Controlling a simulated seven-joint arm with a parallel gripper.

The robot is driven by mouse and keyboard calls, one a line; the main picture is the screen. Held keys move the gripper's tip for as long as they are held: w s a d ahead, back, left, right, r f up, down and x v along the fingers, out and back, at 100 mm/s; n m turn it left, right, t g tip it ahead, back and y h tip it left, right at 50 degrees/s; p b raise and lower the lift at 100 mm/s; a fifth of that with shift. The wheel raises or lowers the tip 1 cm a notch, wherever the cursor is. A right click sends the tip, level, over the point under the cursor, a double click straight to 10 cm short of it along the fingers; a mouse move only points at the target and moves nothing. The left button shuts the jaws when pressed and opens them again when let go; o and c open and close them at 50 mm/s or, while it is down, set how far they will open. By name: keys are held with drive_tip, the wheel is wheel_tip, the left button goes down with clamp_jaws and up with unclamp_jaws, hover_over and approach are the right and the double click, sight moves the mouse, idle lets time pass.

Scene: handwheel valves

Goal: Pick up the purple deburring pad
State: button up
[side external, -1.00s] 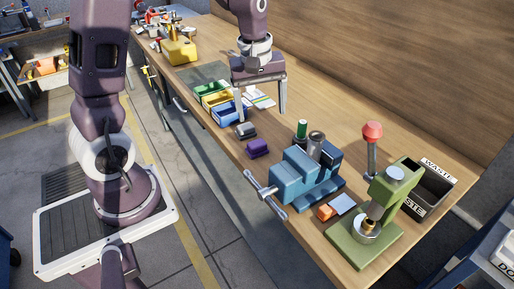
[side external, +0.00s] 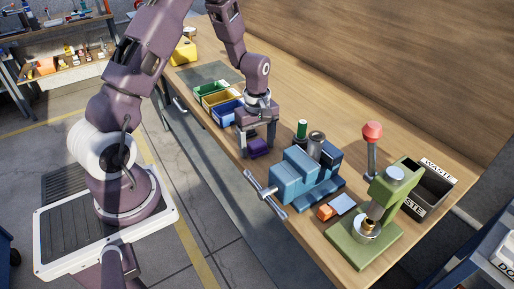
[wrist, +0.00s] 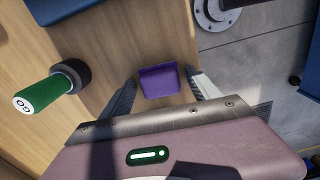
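The purple deburring pad (side external: 258,147) lies on the wooden bench near its front edge, left of the blue vise. My gripper (side external: 257,150) is over it with fingers pointing down. In the wrist view the purple pad (wrist: 159,81) shows between the two spread fingers of my gripper (wrist: 163,90), with a gap on each side. The fingers look open and do not visibly touch the pad.
The blue vise (side external: 293,175) with its handle stands just right of the pad. Green, yellow and blue bins (side external: 222,98) sit to the left. A green press (side external: 390,205) is farther right.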

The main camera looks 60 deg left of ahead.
sight(257, 143)
drive_tip(key=c, duration=1.1)
wheel_tip(257, 143, up, 10)
drive_tip(key=shift+r, duration=0.1)
